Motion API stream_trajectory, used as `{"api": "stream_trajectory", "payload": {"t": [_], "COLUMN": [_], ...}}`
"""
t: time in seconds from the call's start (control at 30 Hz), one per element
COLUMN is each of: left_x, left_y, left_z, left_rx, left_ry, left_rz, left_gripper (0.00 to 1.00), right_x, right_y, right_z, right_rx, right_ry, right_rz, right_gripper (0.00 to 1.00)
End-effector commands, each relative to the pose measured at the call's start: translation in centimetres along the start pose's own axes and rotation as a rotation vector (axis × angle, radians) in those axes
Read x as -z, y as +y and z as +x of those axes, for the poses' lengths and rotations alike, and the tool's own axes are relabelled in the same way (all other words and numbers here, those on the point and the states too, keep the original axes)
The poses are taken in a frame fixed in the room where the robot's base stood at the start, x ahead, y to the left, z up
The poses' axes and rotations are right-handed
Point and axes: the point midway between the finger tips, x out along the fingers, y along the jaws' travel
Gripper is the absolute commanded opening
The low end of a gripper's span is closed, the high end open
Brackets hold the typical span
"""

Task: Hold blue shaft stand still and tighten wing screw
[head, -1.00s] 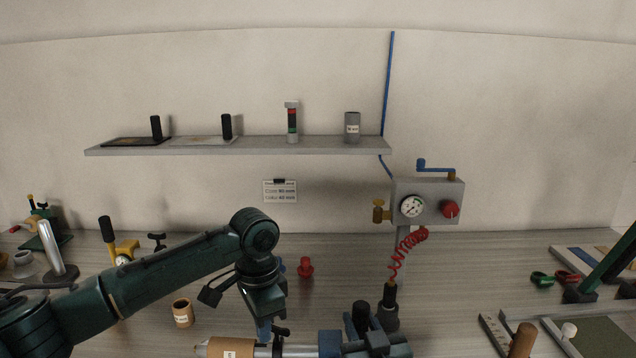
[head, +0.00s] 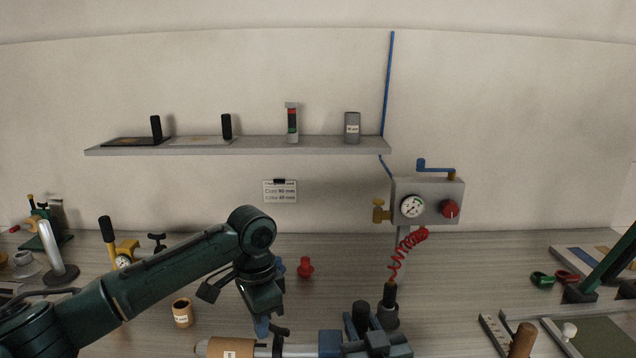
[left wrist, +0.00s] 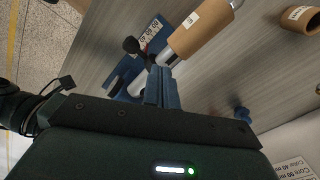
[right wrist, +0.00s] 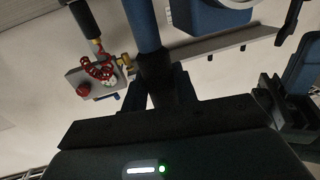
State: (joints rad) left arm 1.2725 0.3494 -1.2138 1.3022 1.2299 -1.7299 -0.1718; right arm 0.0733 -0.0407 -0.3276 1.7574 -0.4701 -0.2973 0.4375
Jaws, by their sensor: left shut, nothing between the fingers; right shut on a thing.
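The blue shaft stand (left wrist: 123,82) shows in the left wrist view, under the end of a light metal shaft (left wrist: 172,57) that carries a tan core. A black wing screw (left wrist: 132,45) stands out beside the shaft; its dark end also shows in the head view (head: 280,331). My left gripper (head: 262,327) is shut and empty. Its blue fingertips (left wrist: 160,76) are close beside the screw; I cannot tell if they touch. In the right wrist view my right gripper (right wrist: 160,88) is shut on the dark part of a blue post (right wrist: 142,25), apparently part of a shaft stand.
The tan core (head: 231,347) lies along the bottom of the head view. A short loose core (head: 182,312) and a red fitting (head: 305,268) stand on the bench behind. A gauge box (head: 428,200) with a red coiled hose (head: 408,250) is at the right.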

Motion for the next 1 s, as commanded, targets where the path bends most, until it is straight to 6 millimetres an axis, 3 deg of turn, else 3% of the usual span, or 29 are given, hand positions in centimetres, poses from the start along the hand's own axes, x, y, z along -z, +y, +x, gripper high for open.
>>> {"api": "stream_trajectory", "payload": {"t": [1.0], "left_x": [0.3], "left_y": [-1.6], "left_z": [0.0], "left_rx": [0.0], "left_ry": [0.001], "left_rz": [0.001], "left_gripper": [0.0], "right_x": [0.0], "right_y": [0.0], "right_z": [0.0], "right_rx": [0.0], "right_ry": [0.0], "right_rz": [0.0], "right_gripper": [0.0]}}
